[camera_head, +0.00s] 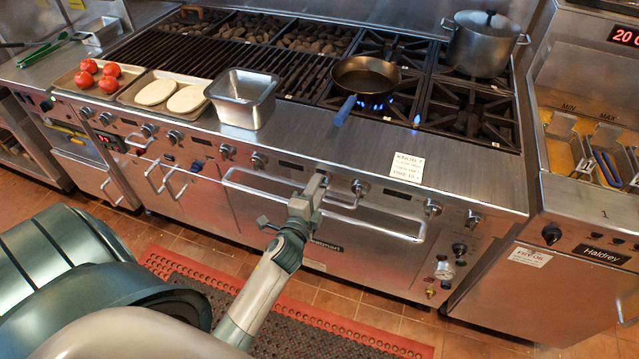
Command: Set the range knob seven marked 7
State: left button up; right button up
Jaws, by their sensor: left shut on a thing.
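The steel range front carries a row of round knobs. My left gripper (314,186) reaches up to this row and is shut on a knob that its fingers mostly hide. By its place in the row this looks like knob seven, but I cannot read a number on it. Its pointer angle is hidden. The neighbouring knobs are one to the left (258,160) and one to the right (360,187). A white card (407,167) on the range top reads "KNOB 7" with smaller lines that are hard to read. My right gripper is not in view.
A frying pan (365,74) sits over a lit blue flame, its blue handle (344,110) pointing to the front. A pot (484,45), a steel pan (243,98) and trays stand on the range. Oven handles (375,222) jut out below the knobs. A fryer (593,160) stands at right.

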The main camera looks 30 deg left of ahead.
pick_arm(q)
jog(key=shift+n, duration=0.5)
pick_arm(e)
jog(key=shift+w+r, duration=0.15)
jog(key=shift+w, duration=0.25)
pick_arm(q)
jog(key=o, duration=1.1)
jog(key=shift+c, duration=0.2)
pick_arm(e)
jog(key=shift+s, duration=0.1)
